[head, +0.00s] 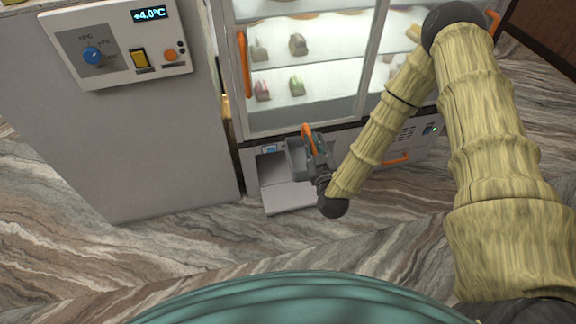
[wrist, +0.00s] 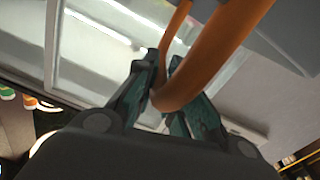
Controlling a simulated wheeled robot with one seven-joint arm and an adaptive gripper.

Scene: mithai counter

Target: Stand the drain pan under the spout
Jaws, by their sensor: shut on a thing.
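The drain pan (head: 295,158) is a small grey box with an orange loop handle (head: 307,136). My gripper (head: 319,146) is shut on this handle and holds the pan in front of the open recess at the foot of the glass display case. In the wrist view my teal fingers (wrist: 166,98) close around the orange handle (wrist: 215,55), and part of the grey pan (wrist: 285,32) shows at upper right. A small blue part (head: 270,148) sits at the top of the recess; I cannot tell whether it is the spout. The pan's underside is hidden.
The recess (head: 271,168) is open, with a pale flap (head: 291,198) lying out at floor level. The glass display case (head: 300,118) stands above. A grey cabinet (head: 130,150) with a control panel (head: 117,45) is at left. The marbled floor (head: 200,245) in front is clear.

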